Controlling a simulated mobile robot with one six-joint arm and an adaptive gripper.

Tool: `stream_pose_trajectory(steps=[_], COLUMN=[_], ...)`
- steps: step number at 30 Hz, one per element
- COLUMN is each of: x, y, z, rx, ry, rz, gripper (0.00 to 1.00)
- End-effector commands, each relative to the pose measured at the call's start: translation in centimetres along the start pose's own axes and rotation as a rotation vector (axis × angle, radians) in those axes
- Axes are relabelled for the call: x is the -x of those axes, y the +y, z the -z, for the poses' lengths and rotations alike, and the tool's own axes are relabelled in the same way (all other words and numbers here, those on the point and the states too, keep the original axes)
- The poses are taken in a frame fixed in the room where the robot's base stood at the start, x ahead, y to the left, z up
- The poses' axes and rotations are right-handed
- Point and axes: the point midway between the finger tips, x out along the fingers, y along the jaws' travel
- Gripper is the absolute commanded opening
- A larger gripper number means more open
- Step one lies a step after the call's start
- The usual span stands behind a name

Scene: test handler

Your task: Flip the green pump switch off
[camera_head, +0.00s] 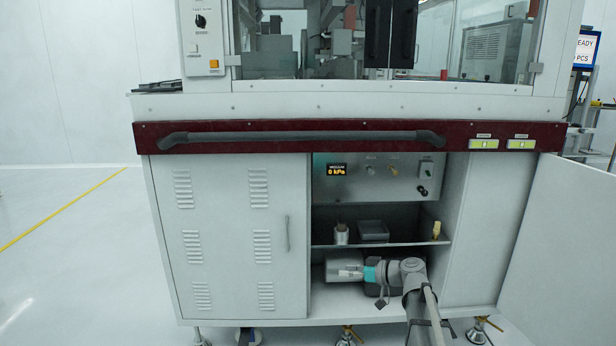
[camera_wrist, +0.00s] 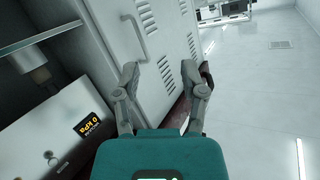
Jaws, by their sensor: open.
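The control panel (camera_head: 350,187) sits in the upper part of the open cabinet bay. It has a yellow-lit display (camera_head: 337,170) reading 0 kPa, small knobs, and a switch-like fitting (camera_head: 426,169) at the right. I cannot make out green on any control, so I cannot tell which is the pump switch. In the wrist view the panel (camera_wrist: 28,112) appears tilted at the left, with its display (camera_wrist: 90,119). My gripper (camera_wrist: 168,74) has its fingers spread with nothing between them. It points along the closed louvred door, below and apart from the panel.
A shelf (camera_head: 325,245) below the panel carries a small cylinder (camera_head: 341,234), a grey box (camera_head: 373,231) and a yellowish item (camera_head: 436,230). The closed door (camera_head: 225,240) is left of the bay; the open door (camera_head: 563,240) swings out right. A long dark handrail (camera_head: 300,137) runs above.

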Motion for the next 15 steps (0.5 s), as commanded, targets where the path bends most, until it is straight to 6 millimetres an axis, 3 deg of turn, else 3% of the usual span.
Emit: stream_pose_trajectory(steps=[1,8,15], x=[-0.1,0.1,2.1], y=[-1.4,-5.0,-8.2], z=[-1.3,-6.9,-12.2], rx=[-0.035,-0.211,-0.389], ry=[-0.06,-0.339,-0.611], rz=[-0.001,-0.059,-0.206], gripper=[0.54,0.54,0.54])
